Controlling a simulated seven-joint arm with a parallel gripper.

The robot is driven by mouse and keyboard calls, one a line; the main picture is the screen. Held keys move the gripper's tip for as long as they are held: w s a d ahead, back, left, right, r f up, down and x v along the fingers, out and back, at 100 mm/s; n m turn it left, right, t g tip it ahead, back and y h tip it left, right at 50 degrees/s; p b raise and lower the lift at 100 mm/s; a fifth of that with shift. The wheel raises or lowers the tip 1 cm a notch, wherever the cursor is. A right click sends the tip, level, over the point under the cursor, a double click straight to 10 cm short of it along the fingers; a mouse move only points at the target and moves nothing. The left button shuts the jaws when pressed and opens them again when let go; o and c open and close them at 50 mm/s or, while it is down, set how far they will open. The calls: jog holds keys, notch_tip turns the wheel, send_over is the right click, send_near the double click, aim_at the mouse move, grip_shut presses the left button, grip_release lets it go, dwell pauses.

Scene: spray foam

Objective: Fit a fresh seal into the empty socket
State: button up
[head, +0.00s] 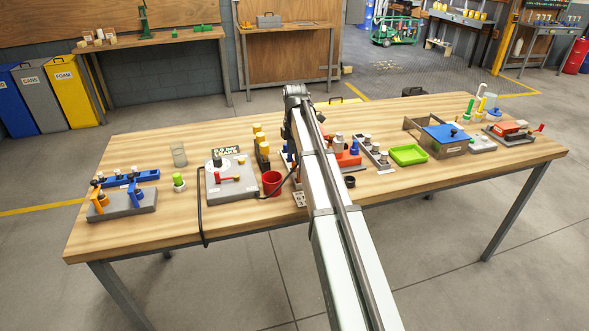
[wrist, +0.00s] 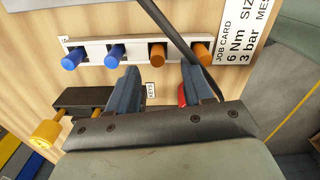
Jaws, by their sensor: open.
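My gripper (wrist: 160,74) shows in the wrist view, with its two blue-grey fingers apart and nothing seen between them. Beyond the fingertips is a white rack (wrist: 135,53) holding blue plugs (wrist: 75,60) and orange plugs (wrist: 157,54) in a row. I cannot tell whether these are the seals. Part of a red thing (wrist: 182,95) shows by the right finger. A grey plate (head: 243,188) with a round white-topped part stands left of the arm. I cannot make out an empty socket.
A dark block with yellow caps (wrist: 45,132) is left of my fingers. A red cup (head: 271,184) stands left of the arm; a green tray (head: 408,155) is right.

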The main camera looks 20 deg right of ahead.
aim_at(294, 168)
notch_tip(294, 168, down, 4)
jog(key=shift+w+f, duration=0.15)
jog(key=shift+f, duration=0.05)
grip_shut()
dwell(0.4)
